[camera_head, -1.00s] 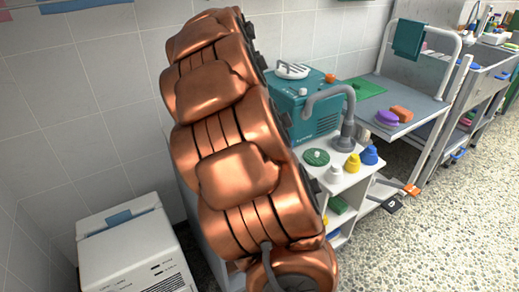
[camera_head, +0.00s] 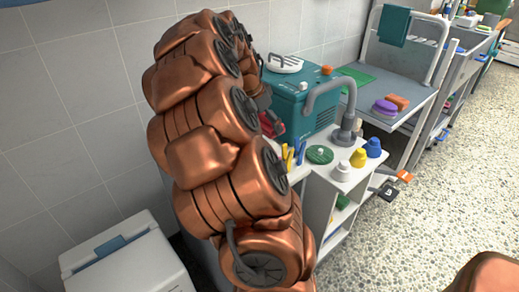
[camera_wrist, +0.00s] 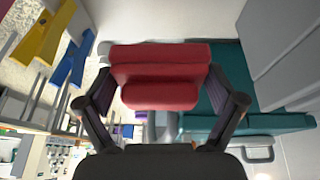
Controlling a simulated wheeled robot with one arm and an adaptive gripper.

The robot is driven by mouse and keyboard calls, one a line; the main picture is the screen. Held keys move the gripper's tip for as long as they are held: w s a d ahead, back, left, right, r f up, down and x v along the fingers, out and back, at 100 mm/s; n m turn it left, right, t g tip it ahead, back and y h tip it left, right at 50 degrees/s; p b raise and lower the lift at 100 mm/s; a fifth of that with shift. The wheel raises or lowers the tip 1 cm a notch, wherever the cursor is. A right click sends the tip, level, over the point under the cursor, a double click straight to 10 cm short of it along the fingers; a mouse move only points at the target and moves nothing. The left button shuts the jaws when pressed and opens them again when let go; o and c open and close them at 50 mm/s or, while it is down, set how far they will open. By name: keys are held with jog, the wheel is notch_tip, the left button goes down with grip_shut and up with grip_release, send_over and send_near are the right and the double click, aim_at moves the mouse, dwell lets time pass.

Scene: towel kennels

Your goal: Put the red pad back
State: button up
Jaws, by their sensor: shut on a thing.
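The red pad (camera_wrist: 160,78) is a block with ridged layers, held between the two dark fingers of my gripper (camera_wrist: 159,88) in the wrist view. In the head view the red pad (camera_head: 271,124) shows partly, just left of the teal machine (camera_head: 300,108), with my gripper (camera_head: 264,106) mostly hidden behind my copper arm. The pad is above the white cabinet (camera_head: 345,183); whether it touches anything below cannot be told. The teal machine (camera_wrist: 222,85) lies behind and right of the pad in the wrist view.
Upright yellow (camera_head: 288,157) and blue (camera_head: 300,152) items stand close to the pad. A green disc (camera_head: 319,155), a grey curved spout (camera_head: 338,97) and white, yellow and blue bottles (camera_head: 358,157) occupy the cabinet top. A grey cart (camera_head: 405,85) holds purple and orange pads (camera_head: 385,106).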

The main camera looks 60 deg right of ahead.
jog(key=f, duration=0.5)
jog(key=shift+w+a+f, duration=0.15)
jog(key=shift+a, duration=0.05)
jog(key=shift+f+b, duration=0.4)
jog(key=shift+f, duration=1.4)
jog(key=shift+f, duration=0.1)
jog(key=o, duration=0.8)
jog(key=shift+d, duration=0.1)
jog(key=shift+c, duration=0.2)
jog(key=v, duration=1.2)
jog(key=shift+p, duration=0.45)
